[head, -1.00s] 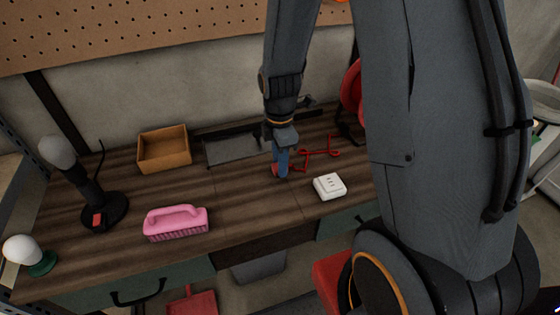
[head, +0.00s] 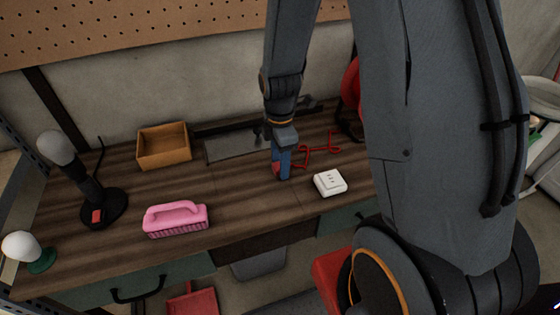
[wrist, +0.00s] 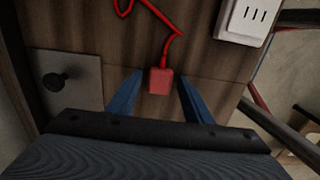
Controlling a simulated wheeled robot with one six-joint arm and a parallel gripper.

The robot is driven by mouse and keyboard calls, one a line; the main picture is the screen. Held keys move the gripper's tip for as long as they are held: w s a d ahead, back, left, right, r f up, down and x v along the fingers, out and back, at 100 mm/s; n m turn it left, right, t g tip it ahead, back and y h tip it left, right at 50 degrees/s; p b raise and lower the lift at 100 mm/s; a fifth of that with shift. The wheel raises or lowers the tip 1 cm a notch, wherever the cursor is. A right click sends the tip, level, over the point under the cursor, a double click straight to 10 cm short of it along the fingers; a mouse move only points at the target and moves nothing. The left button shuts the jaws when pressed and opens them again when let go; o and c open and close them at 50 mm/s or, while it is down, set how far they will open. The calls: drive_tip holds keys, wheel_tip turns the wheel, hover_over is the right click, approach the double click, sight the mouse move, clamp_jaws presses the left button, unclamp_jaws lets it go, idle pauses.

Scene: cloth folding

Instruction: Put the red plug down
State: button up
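The red plug (wrist: 160,81) lies between the two blue fingers of my gripper (wrist: 160,74) in the wrist view. A gap shows on both sides of it, so the gripper is open around it and not clamped on it. The plug seems to rest on the wooden tabletop. Its red cord (wrist: 166,48) runs away from it in bends. In the head view my gripper (head: 282,170) points down at the middle of the workbench, with a bit of the red plug (head: 276,168) showing at the fingers. The fingers partly hide it there.
A white socket block (head: 330,182) sits to the right of my gripper. A pink brush (head: 176,219), a wooden box (head: 164,147), a dark lamp (head: 88,185) and a grey plate (head: 232,149) are also on the bench (head: 235,200). The bench between brush and socket is clear.

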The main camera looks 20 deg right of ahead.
drive_tip(key=shift+r+p, duration=0.3)
drive_tip(key=shift+r, duration=0.5)
wheel_tip(320, 180, up, 11)
drive_tip(key=b, duration=0.3)
drive_tip(key=s+f+m+t, duration=0.1)
drive_tip(key=s+m, duration=0.8)
drive_tip(key=m, duration=0.9)
drive_tip(key=shift+s+f, duration=0.15)
drive_tip(key=shift+f, duration=0.6)
drive_tip(key=c, duration=0.4)
drive_tip(key=shift+d, duration=0.1)
